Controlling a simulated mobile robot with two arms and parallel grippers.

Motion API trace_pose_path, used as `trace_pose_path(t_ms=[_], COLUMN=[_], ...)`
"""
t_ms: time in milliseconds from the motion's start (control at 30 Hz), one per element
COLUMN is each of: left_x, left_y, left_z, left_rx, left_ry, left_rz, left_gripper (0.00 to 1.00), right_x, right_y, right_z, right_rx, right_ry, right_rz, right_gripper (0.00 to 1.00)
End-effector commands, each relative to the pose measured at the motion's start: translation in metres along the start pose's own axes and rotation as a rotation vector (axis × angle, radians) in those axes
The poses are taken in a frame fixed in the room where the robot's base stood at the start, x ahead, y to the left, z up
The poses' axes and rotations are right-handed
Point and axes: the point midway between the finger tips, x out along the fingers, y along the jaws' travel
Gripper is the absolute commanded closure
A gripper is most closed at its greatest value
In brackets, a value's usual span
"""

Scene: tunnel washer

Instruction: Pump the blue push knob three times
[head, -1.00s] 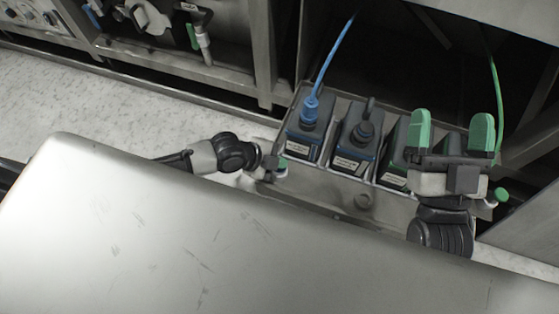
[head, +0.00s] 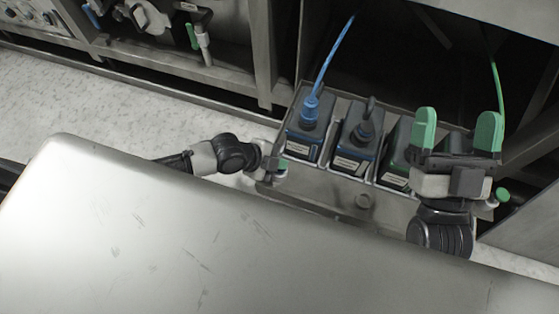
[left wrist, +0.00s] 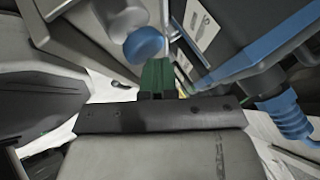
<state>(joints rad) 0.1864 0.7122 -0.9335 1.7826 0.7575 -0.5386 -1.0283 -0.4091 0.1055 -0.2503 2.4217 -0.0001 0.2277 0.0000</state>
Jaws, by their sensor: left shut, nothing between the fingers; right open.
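The blue push knob (left wrist: 143,44) shows in the left wrist view as a round blue cap, just beyond the fingertips and a little to their left. My left gripper (left wrist: 157,76) has its green fingertips shut together with nothing between them. Its tips look very close to the knob; I cannot tell whether they touch. In the head view my left gripper (head: 283,163) is at the left front corner of the canister tray, where it largely hides the knob. My right gripper (head: 457,132) is open and empty above the right end of the tray.
The metal tray (head: 325,200) holds several dark canisters, including one with a blue cap and hose (head: 310,110). A green knob (head: 502,194) is at the tray's right end. A large pale metal surface (head: 180,230) fills the foreground. Machine frames stand behind.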

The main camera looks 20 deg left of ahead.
Motion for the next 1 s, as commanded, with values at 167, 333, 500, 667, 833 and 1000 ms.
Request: trace_pose_path(t_ms=[167, 333, 500, 667, 833, 1000], left_x=[0.001, 0.002, 0.003, 0.003, 0.004, 0.004], left_y=[0.002, 0.003, 0.003, 0.004, 0.005, 0.005], left_z=[0.002, 0.003, 0.003, 0.004, 0.004, 0.005], left_rx=[-0.001, -0.001, -0.001, -0.001, -0.001, -0.001], left_ry=[-0.003, -0.003, -0.004, -0.004, -0.004, -0.004], left_rz=[0.004, 0.004, 0.004, 0.004, 0.005, 0.005], left_gripper=[1.0, 1.0, 1.0, 1.0, 1.0, 1.0], right_x=[0.0, -0.001, -0.002, -0.002, -0.002, -0.002], right_y=[0.0, -0.001, -0.001, -0.001, -0.002, -0.002], right_z=[-0.002, -0.004, -0.005, -0.007, -0.009, -0.011], right_rx=[0.001, 0.002, 0.003, 0.004, 0.005, 0.006], right_ry=[0.017, 0.033, 0.048, 0.062, 0.079, 0.097], right_rz=[-0.001, -0.001, -0.001, -0.002, -0.003, -0.003], right_gripper=[0.15, 0.15, 0.15, 0.15, 0.15, 0.15])
